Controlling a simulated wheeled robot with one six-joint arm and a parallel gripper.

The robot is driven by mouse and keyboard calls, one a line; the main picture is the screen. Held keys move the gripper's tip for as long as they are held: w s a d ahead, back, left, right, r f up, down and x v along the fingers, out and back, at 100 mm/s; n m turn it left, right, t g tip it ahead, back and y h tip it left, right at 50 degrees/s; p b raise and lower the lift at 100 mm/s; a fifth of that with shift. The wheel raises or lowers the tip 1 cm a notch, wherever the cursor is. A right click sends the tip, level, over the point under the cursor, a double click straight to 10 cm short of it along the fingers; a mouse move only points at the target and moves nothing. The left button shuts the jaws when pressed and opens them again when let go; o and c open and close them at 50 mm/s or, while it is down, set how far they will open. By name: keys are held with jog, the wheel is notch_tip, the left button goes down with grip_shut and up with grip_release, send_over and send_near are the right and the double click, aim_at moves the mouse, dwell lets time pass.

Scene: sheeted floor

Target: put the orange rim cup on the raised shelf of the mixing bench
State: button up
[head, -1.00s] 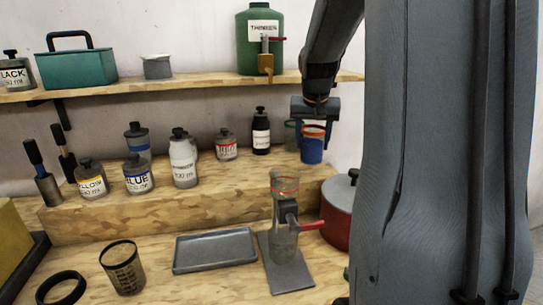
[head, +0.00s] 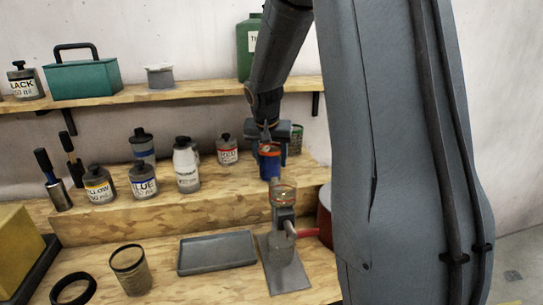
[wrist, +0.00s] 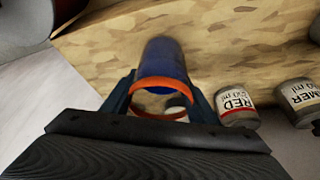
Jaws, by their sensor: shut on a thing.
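The orange rim cup, blue with an orange rim, (head: 270,163) is in my gripper (head: 270,146), over the raised wooden shelf (head: 215,205) of the mixing bench. In the wrist view its orange rim (wrist: 160,82) sits between the two fingers of my gripper (wrist: 160,103), and its blue side (wrist: 165,55) points away toward the wood. The cup looks roughly upright in the head view. I cannot tell whether its base touches the shelf or hangs just above it.
Several paint bottles, including a red-label one (head: 228,150), stand left of the cup. A dark greenish mesh cup (head: 296,140) is just right of my gripper. A clear vessel on a stand (head: 283,225) is in front. Bare shelf lies left of the vessel.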

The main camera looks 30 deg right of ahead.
jog(key=shift+f, duration=0.15)
jog(key=o, duration=1.3)
jog(key=shift+r, duration=0.5)
jog(key=b+v, duration=0.2)
jog(key=v, duration=0.9)
jog(key=shift+s+a+r+b, duration=0.1)
jog(key=shift+s+a+b, duration=0.1)
jog(key=shift+b, duration=0.1)
